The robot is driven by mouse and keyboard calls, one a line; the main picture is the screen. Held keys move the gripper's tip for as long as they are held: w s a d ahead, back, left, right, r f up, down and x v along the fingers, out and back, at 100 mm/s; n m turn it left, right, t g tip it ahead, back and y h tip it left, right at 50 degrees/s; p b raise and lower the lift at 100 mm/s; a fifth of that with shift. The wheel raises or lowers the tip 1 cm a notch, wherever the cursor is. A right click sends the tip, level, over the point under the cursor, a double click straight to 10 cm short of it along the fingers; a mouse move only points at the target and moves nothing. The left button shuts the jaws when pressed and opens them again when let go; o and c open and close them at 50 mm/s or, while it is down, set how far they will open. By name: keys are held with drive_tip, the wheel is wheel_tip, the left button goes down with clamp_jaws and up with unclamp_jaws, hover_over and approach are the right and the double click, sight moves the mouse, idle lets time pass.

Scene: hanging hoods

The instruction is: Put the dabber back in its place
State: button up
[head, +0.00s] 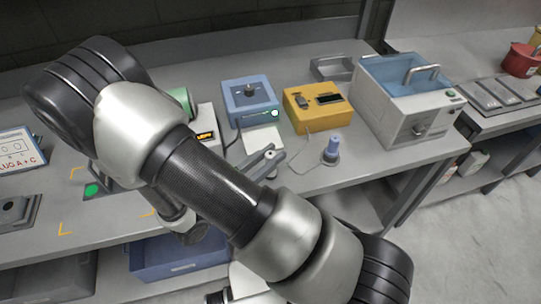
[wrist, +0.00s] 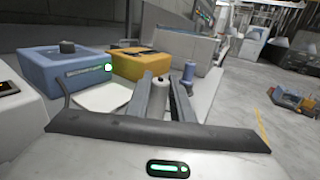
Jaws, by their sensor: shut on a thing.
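My gripper (head: 264,161) reaches over the bench in the middle of the head view. Its two grey fingers are shut on a small pale cylinder, which looks like the dabber (wrist: 160,92); its pale end also shows in the head view (head: 270,154). It stands upright between the fingers in the wrist view (wrist: 160,100). Its lower end is hidden, so I cannot tell whether it touches the bench. A white square pad (head: 264,141) lies just behind the fingers; it is to their left in the wrist view (wrist: 103,97). No place marked for the dabber is clear to me.
A blue box with a knob (head: 248,92) and a yellow box (head: 318,98) stand behind. A blue-violet cylinder on a round base (head: 332,149) stands close right of my gripper, near a thin cable. A grey water bath (head: 408,100) is farther right. The front right bench is clear.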

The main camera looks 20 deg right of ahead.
drive_tip(key=shift+f, duration=0.1)
drive_tip(key=o, duration=0.8)
drive_tip(key=shift+o, duration=0.2)
